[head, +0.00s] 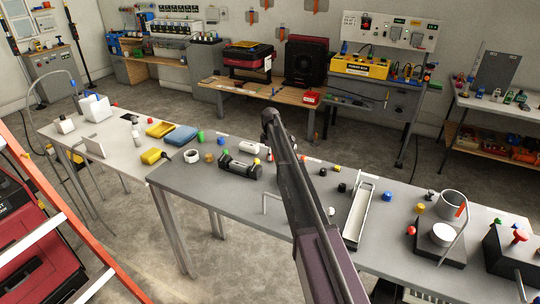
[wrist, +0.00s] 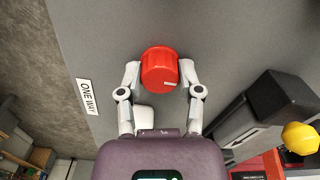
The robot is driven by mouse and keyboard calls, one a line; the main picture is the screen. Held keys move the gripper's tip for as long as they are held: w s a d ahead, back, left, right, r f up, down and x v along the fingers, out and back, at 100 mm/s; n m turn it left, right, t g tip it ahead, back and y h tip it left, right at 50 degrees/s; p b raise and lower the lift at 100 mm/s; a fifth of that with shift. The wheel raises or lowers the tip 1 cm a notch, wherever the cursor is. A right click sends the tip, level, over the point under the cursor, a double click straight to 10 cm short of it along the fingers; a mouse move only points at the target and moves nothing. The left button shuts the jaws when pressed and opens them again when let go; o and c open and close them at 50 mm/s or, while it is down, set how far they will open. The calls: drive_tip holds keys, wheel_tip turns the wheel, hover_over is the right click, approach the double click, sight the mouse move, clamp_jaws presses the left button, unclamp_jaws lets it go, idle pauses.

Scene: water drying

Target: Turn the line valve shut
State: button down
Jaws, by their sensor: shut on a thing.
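My gripper (wrist: 160,82) shows in the wrist view with one pale finger on each side of a red round knob (wrist: 160,66). The fingers are shut on the knob's sides. In the head view my arm crosses the middle, and I cannot make out the gripper or this knob.
In the wrist view a dark block (wrist: 265,105) and a yellow knob (wrist: 300,138) stand close on the right. In the head view the grey bench (head: 215,185) holds a black cylinder (head: 240,166), a long tray (head: 358,212) and a metal cup (head: 451,203), with several small caps around.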

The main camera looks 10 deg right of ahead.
drive_tip(key=shift+d, duration=0.1)
idle(0.3)
drive_tip(key=shift+c, duration=1.3)
unclamp_jaws()
drive_tip(key=shift+r, duration=0.1)
